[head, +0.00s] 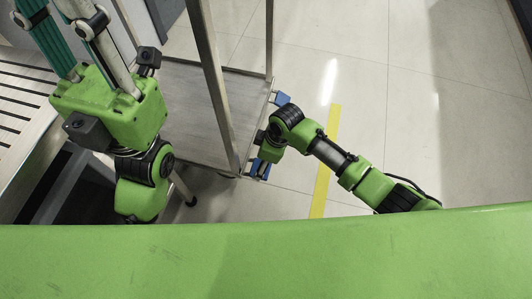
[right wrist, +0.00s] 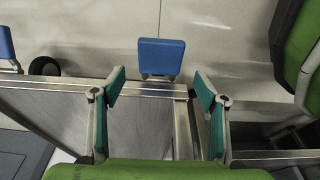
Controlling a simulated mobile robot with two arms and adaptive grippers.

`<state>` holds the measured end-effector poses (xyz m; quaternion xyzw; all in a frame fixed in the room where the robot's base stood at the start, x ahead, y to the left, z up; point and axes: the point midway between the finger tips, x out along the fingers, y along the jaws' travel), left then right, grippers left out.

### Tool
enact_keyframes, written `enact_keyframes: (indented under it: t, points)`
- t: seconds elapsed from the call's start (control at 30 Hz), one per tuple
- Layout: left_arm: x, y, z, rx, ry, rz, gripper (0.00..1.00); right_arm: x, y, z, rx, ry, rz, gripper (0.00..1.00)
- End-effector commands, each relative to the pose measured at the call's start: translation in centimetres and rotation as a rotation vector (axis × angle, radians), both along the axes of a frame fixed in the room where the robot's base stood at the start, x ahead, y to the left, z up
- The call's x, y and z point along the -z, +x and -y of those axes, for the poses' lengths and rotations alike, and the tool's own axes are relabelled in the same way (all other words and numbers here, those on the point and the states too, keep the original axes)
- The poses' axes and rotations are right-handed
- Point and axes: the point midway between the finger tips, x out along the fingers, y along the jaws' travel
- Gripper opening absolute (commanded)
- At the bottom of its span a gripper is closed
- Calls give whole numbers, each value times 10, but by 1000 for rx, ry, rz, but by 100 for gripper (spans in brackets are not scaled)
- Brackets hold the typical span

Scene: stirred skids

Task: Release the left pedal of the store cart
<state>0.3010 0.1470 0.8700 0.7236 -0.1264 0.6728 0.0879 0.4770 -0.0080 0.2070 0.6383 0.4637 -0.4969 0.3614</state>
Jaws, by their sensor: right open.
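The store cart is a grey metal frame with a flat deck (head: 190,110), left of centre in the head view. Two blue pedals stick out from its right side, an upper one (head: 281,98) and a lower one (head: 259,169). My right gripper (head: 264,146) is over the lower pedal, which it partly covers. In the right wrist view my right gripper (right wrist: 160,90) is open and empty. One blue pedal (right wrist: 161,57) shows just beyond and between its fingertips, apparently untouched. The other pedal (right wrist: 7,48) is at the left edge. My left gripper (head: 65,25) is at upper left; its fingertips are not clear.
A slatted metal bench (head: 20,90) stands at the left. A yellow floor stripe (head: 322,185) runs to the right of the pedals. The tiled floor beyond it is clear.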

Motion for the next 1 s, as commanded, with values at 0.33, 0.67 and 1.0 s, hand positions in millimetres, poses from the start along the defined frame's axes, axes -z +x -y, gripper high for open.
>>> enact_keyframes:
  t: [0.33, 0.67, 1.0]
  points:
    - [0, 0, 0, 0, -1, -1, 23, -50, -3, 12, 1, 0, 0, 67]
    - [0, 0, 0, 0, -1, -1, 23, -55, -4, 13, 1, -1, -1, 67]
    - [0, 0, 0, 0, -1, -1, 23, -55, -4, 13, 0, -1, 0, 67]
